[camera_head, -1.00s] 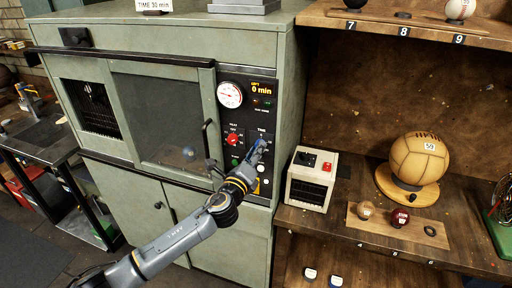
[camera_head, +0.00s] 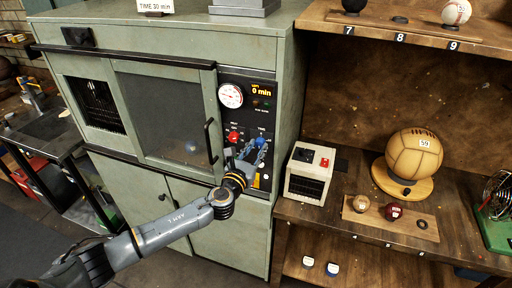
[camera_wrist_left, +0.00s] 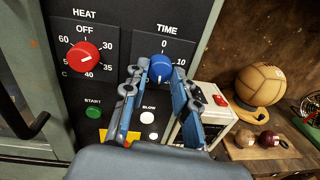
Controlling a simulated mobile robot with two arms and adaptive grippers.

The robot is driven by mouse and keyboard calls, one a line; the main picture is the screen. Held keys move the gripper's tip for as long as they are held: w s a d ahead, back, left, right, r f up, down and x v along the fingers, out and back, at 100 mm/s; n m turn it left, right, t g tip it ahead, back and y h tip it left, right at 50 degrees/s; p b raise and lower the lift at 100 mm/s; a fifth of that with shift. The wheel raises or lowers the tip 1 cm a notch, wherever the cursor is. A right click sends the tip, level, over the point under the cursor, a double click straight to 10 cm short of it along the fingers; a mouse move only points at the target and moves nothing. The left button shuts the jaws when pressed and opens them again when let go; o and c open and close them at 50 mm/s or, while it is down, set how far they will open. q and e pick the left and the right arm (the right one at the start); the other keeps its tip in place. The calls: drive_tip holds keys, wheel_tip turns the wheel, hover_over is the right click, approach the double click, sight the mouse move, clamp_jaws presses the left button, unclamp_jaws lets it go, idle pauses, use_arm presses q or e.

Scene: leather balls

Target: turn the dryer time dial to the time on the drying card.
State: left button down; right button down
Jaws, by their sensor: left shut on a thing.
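The dryer (camera_head: 165,115) is a grey-green cabinet with a black control panel. Its blue TIME dial (camera_wrist_left: 161,69) is between the fingertips of my left gripper (camera_wrist_left: 161,77), which is shut on it. The dial also shows in the head view (camera_head: 261,142), beside my left gripper (camera_head: 252,150). The fingers hide part of the dial's scale; 0 and 10 are readable. The display (camera_head: 262,91) reads 0 min. The drying card (camera_head: 156,6) on top of the dryer reads TIME 30 min. My right gripper is not in view.
The red HEAT dial (camera_wrist_left: 84,56), green START button (camera_wrist_left: 92,111) and white BLOW button (camera_wrist_left: 147,118) are close to the fingers. A small cream box (camera_head: 310,172) stands right of the dryer. A ball (camera_head: 414,154) sits on a wooden stand on the shelf.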

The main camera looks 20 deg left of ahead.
use_arm(q)
drive_tip(key=m, duration=0.3)
drive_tip(key=shift+m, duration=2.1)
drive_tip(key=c, duration=1)
unclamp_jaws()
drive_tip(key=shift+c, duration=0.2)
drive_tip(key=shift+s, duration=0.1)
drive_tip(key=s+a, duration=0.1)
drive_tip(key=s, duration=1)
drive_tip(key=shift+s+r, duration=0.2)
drive_tip(key=shift+s, duration=0.2)
